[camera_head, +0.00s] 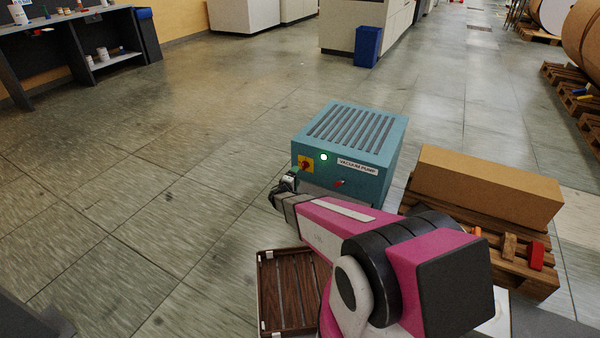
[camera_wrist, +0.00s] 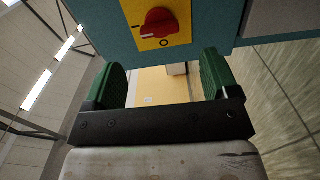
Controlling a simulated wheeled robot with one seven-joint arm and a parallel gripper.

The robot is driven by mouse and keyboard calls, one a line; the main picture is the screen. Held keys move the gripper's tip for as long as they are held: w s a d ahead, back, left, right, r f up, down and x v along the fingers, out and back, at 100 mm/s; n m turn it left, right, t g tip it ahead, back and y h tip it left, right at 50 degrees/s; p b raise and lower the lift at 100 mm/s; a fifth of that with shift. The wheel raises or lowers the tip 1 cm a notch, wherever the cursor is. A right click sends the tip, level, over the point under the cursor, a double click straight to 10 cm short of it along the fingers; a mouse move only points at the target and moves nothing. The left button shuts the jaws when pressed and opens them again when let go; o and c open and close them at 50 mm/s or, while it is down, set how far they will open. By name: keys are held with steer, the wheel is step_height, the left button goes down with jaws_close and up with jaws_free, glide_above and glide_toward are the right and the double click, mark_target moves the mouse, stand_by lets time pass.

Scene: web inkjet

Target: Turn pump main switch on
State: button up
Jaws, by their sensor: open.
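The vacuum pump (camera_head: 348,148) is a teal box with a slatted top, standing on the floor ahead. Its main switch (camera_head: 306,164) is a red knob on a yellow plate at the left of the front face. In the wrist view the red knob (camera_wrist: 159,22) sits on the yellow plate, with an "O" mark below it to the right. My gripper (camera_head: 284,186) is at the pump's front, just below and left of the switch. In the wrist view its green fingers (camera_wrist: 164,82) are apart and empty, with the knob beyond the gap between them, not gripped.
A round light (camera_head: 323,157) glows white-green on the pump's front, and a small red part (camera_head: 339,183) sits below the label. A brown box (camera_head: 487,187) on a wooden pallet (camera_head: 518,272) stands to the right. A dark slatted crate (camera_head: 268,300) lies in front. The floor at left is clear.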

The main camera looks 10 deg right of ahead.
steer(key=shift+v, duration=1.45)
steer(key=s+d+r+m+g, duration=0.8)
steer(key=s+d+r+g, duration=0.3)
steer(key=s, duration=0.4)
steer(key=s+a+r+m+g+y, duration=0.1)
steer(key=s+a+r+y, duration=0.1)
steer(key=s+r+y, duration=0.2)
steer(key=s+a+r+m+g+y, duration=0.1)
steer(key=s+r+y, duration=0.3)
steer(key=s, duration=0.5)
steer(key=a+g+y, duration=0.1)
steer(key=y, duration=0.1)
steer(key=shift+s+a+r+m+g+y, duration=0.25)
steer(key=shift+s+a+m+g+y, duration=0.05)
